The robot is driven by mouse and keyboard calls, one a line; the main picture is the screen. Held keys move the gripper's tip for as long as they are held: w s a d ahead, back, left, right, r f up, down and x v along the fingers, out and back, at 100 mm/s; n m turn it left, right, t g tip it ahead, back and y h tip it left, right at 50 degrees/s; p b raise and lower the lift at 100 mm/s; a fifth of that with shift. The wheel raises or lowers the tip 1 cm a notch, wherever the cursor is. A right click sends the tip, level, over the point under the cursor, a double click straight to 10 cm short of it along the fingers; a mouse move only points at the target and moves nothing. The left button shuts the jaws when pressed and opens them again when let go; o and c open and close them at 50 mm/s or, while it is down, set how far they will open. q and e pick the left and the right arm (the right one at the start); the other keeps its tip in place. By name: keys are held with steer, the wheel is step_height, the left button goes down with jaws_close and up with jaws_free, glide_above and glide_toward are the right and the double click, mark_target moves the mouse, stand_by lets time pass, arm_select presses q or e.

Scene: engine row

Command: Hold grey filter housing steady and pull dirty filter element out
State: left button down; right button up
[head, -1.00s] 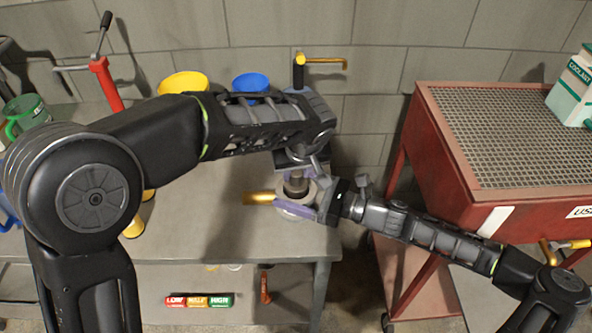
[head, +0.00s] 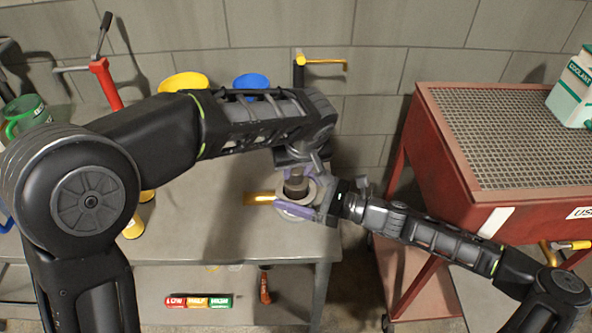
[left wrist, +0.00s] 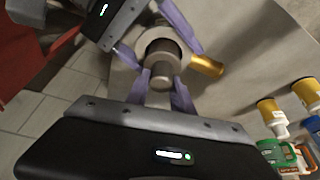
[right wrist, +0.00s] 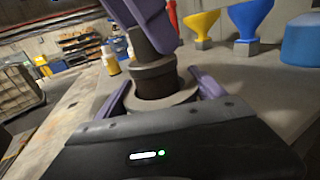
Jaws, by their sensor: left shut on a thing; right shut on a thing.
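The grey filter housing (right wrist: 165,109) stands at the bench's right front part. A dark brown filter element (right wrist: 155,80), with a narrower grey top, rises out of its round opening; its lower end is hidden. My left gripper (head: 296,173) comes from above and is shut on the element's top; in the left wrist view its purple fingers (left wrist: 163,84) flank that top. My right gripper (head: 308,203) comes from the right and is shut around the housing, with a purple finger on each side.
A gold cylinder (head: 259,198) lies beside the housing. Yellow (head: 184,82) and blue (head: 251,81) funnels and a red tool (head: 107,86) stand behind my left arm. A red cart with a grate (head: 480,125) stands right of the bench. The front bench top is mostly clear.

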arm_select(q)
steer(key=shift+r, duration=0.7)
steer(key=shift+r, duration=1.1)
step_height(320, 180, up, 7)
stand_by(0.8)
arm_select(e)
steer(key=o, duration=2.1)
steer(key=shift+c, duration=0.2)
steer(key=v, duration=1.2)
